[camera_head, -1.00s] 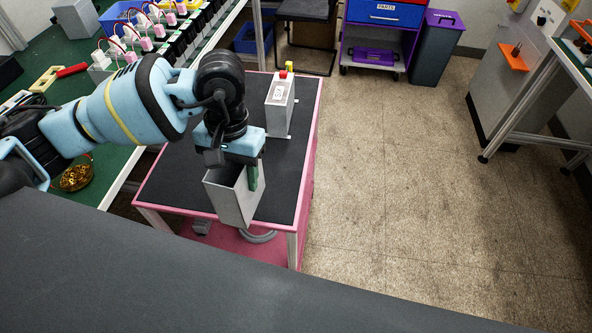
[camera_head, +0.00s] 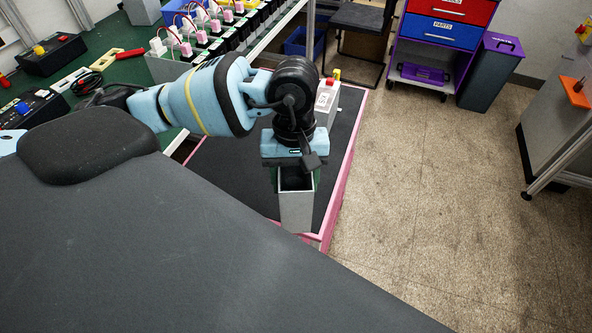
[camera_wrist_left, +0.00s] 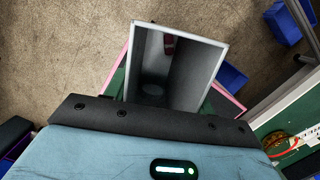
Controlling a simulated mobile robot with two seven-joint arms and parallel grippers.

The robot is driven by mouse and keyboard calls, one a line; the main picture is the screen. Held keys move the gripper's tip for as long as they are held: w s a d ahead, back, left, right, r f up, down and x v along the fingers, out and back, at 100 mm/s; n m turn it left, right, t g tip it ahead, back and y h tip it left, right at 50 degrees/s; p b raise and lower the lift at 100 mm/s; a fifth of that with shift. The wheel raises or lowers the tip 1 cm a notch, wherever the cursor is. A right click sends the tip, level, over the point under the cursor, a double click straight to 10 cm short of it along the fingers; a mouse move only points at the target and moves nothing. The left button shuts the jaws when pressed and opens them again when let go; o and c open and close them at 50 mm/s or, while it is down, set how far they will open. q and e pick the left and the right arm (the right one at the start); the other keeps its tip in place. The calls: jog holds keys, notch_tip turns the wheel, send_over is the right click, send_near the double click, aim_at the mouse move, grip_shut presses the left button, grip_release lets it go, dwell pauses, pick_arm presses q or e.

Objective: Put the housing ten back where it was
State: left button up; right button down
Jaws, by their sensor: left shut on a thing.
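The housing ten appears to be the grey, open-topped box (camera_head: 297,212) below my left gripper (camera_head: 295,180) in the head view. My left gripper is shut on it near its upper rim, with green finger parts at its sides. The box is upright near the front end of the black-topped cart; I cannot tell whether it touches the cart. My right gripper is not in view.
The pink-edged cart (camera_head: 345,165) also carries a grey box with red and yellow buttons (camera_head: 327,100). A green workbench (camera_head: 110,75) with a row of wired devices stands at the left. A purple drawer cabinet (camera_head: 440,35) is at the back.

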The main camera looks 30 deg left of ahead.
aim_at(279, 188)
pick_arm(q)
jog(key=n, duration=0.3)
jog(key=s+n+t, duration=0.1)
jog(key=n, duration=0.3)
jog(key=a+f+n, duration=0.1)
jog(key=n, duration=0.3)
jog(key=shift+s+h+b, duration=0.2)
jog(key=shift+h+b, duration=0.2)
jog(key=n, duration=0.3)
jog(key=n+t, duration=0.1)
jog(key=n, duration=0.1)
jog(key=shift+s+a, duration=0.25)
jog(key=n, duration=0.5)
jog(key=s+a+n+y, duration=0.1)
jog(key=n, duration=0.4)
jog(key=a+n+t+y+b, duration=0.1)
jog(key=n, duration=0.4)
jog(key=shift+s+f+n, duration=0.15)
jog(key=shift+s+n, duration=0.15)
jog(key=shift+s, duration=0.05)
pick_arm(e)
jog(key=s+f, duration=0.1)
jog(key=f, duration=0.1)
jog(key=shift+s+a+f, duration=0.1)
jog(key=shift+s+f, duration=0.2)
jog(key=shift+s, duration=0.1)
pick_arm(q)
jog(key=shift+w, duration=0.1)
